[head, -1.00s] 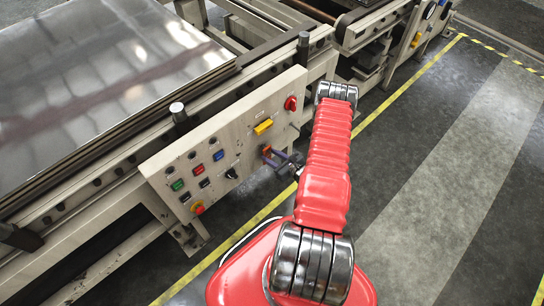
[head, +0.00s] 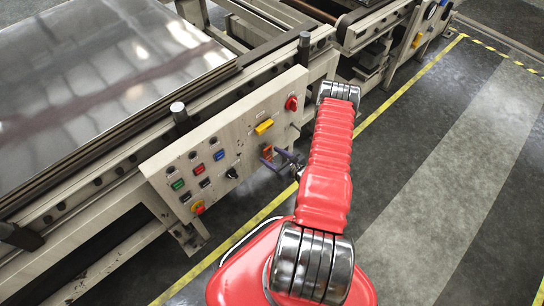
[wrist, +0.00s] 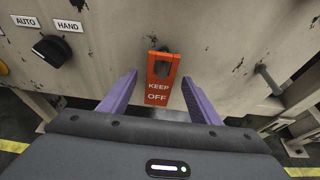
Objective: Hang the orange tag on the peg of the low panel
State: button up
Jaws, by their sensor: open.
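The orange tag (wrist: 159,88), lettered KEEP OFF, hangs upright against the low panel (wrist: 205,35). Its top cut-out is around a dark peg (wrist: 164,48), whose end shows in the opening. The tag also shows in the head view (head: 267,152), at the panel's right part. My gripper (wrist: 157,82) is open, with a purple finger on each side of the tag and a visible gap to both.
A black AUTO/HAND switch (wrist: 51,50) is left of the tag. A grey stub (wrist: 266,78) sticks out to the right. In the head view, buttons and a yellow block (head: 263,127) are on the panel. Open floor lies right of the yellow line.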

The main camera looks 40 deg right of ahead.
jog(key=v, duration=1.3)
jog(key=shift+s, duration=0.2)
dwell(0.3)
